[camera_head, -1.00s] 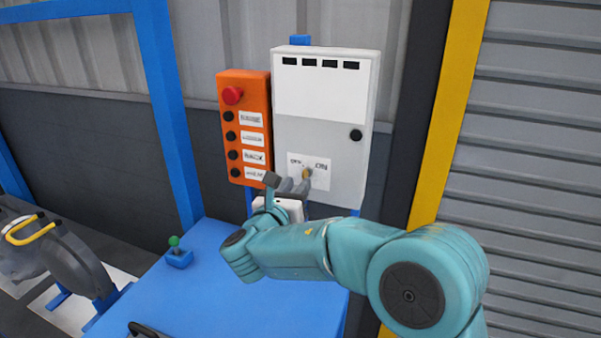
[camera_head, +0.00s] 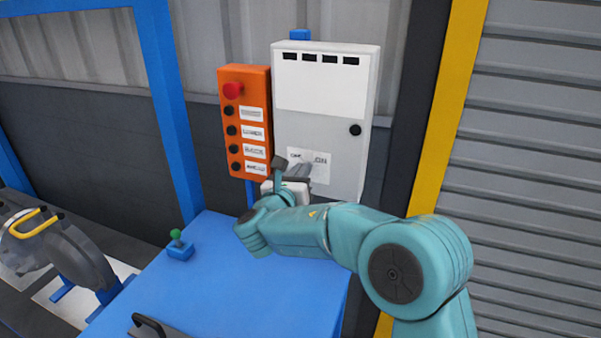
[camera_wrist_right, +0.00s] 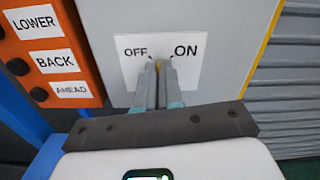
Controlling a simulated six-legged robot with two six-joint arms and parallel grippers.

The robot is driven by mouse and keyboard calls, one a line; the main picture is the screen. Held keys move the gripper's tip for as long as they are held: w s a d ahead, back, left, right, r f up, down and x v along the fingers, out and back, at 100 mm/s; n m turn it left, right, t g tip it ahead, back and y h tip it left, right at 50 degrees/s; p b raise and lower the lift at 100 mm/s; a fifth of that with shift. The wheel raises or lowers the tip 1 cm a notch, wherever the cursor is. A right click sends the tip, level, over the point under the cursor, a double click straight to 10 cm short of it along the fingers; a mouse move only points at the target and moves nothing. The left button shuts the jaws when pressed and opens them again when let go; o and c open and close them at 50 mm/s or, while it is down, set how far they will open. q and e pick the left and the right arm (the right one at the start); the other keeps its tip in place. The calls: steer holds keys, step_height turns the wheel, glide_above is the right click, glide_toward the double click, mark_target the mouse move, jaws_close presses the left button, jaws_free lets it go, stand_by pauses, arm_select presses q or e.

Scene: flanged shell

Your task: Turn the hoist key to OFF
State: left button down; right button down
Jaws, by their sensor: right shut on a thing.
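The hoist key (camera_wrist_right: 159,65) is a small brass-coloured piece on the white OFF/ON plate (camera_wrist_right: 190,72) of the grey control box (camera_head: 352,160). In the right wrist view it shows between my right fingertips, below and between the words OFF and ON. My right gripper (camera_wrist_right: 159,70) is shut on the key, with its fingers reaching up to the plate. In the head view the right gripper (camera_head: 306,166) covers the key and part of the plate. Which word the key points to cannot be told. My left gripper is not in view.
The orange pendant (camera_head: 246,125) with a red button and several black buttons hangs just left of the box. A blue table (camera_head: 215,285) lies below, carrying a green-knobbed lever (camera_head: 176,240). A yellow post (camera_head: 448,110) and grey shutter stand at the right.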

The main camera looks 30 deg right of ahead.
steer(key=shift+w+a+n+p, duration=0.1)
steer(key=shift+n+p, duration=1.2)
steer(key=shift+n, duration=0.45)
steer(key=shift+w+a+n+p, duration=0.1)
steer(key=shift+n+p, duration=1.2)
steer(key=shift+n, duration=0.45)
steer(key=c, duration=1.3)
jaws_free()
steer(key=shift+d+f, duration=0.1)
